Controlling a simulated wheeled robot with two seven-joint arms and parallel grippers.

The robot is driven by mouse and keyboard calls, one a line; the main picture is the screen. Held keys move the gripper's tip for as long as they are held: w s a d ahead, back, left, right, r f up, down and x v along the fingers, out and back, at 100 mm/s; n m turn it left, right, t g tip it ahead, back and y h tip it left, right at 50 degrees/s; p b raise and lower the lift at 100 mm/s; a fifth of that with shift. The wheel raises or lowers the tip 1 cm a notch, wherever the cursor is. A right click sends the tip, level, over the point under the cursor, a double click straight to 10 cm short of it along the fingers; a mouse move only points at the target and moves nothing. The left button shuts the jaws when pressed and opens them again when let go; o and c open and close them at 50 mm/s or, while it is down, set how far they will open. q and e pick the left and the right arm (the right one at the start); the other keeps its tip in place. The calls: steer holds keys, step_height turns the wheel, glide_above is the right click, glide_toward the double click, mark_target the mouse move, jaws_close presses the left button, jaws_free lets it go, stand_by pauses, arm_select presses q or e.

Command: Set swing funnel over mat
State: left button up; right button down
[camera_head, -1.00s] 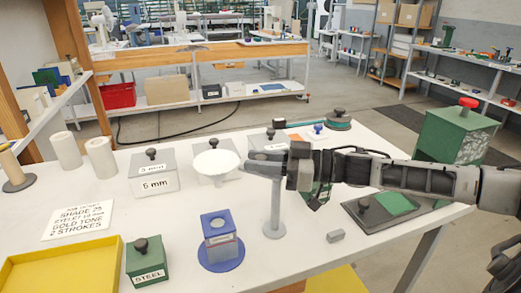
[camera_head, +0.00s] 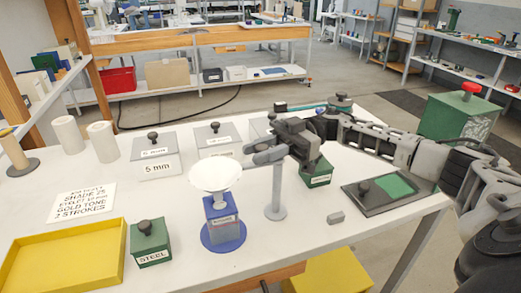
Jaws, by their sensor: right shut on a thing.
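The swing funnel (camera_head: 215,177) is a wide white bowl beside a grey post (camera_head: 275,195) that stands on the table. In the head view the bowl appears over the top of a blue block (camera_head: 221,214) on a round blue base (camera_head: 223,239); the bowl hides the block's top, and I cannot tell the gap between them. My right gripper (camera_head: 258,153) is shut on the funnel's arm, between bowl and post; the fingers hide the part held. A green mat (camera_head: 395,186) lies on a dark board (camera_head: 372,205) at right. My left gripper is out of view.
A green STEEL box (camera_head: 150,247) and a yellow tray (camera_head: 65,262) stand at the front left. Grey knobbed boxes (camera_head: 155,153) line the back. A small grey block (camera_head: 337,217) lies right of the post. A green box with a red knob (camera_head: 460,115) stands at far right.

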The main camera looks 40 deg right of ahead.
steer(key=shift+n+g, duration=0.3)
steer(key=shift+g, duration=0.1)
steer(key=shift+s, duration=0.1)
steer(key=c, duration=1.2)
jaws_free()
steer(key=shift+a, duration=0.1)
steer(key=shift+c, duration=0.2)
steer(key=shift+o, duration=0.3)
